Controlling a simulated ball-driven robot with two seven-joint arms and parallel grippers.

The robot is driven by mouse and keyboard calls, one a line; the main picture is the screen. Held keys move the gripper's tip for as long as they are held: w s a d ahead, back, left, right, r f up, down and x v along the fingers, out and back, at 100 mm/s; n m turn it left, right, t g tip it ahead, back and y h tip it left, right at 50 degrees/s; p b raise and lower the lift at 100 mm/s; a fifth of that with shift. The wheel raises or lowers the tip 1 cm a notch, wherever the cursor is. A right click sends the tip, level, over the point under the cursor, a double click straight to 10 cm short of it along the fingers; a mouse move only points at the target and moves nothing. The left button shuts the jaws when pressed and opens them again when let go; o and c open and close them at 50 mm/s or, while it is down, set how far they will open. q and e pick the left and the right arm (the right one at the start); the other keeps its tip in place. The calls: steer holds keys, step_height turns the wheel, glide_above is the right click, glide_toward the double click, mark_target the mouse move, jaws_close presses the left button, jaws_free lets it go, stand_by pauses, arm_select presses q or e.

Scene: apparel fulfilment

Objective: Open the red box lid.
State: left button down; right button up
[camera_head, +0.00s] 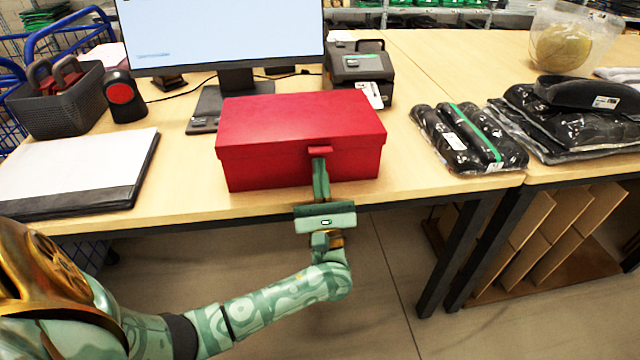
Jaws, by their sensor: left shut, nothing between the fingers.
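The red box (270,172) stands near the front edge of the wooden table. Its red lid (300,118) lies closed on top, with a small red tab (320,150) at the middle of the front edge. My left gripper (319,166) reaches up to the front of the box, its fingertips just under the tab. The fingers are together with nothing between them. I cannot tell if they touch the tab or the lid. My right gripper is not in view.
A monitor (225,35) and a label printer (358,70) stand behind the box. A white binder (75,170), a scanner (123,95) and a grey basket (60,105) are at left. Bagged dark garments (468,138) lie at right. Bare table shows right of the box.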

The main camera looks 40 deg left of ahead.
arm_select(q)
steer(key=shift+r, duration=0.25)
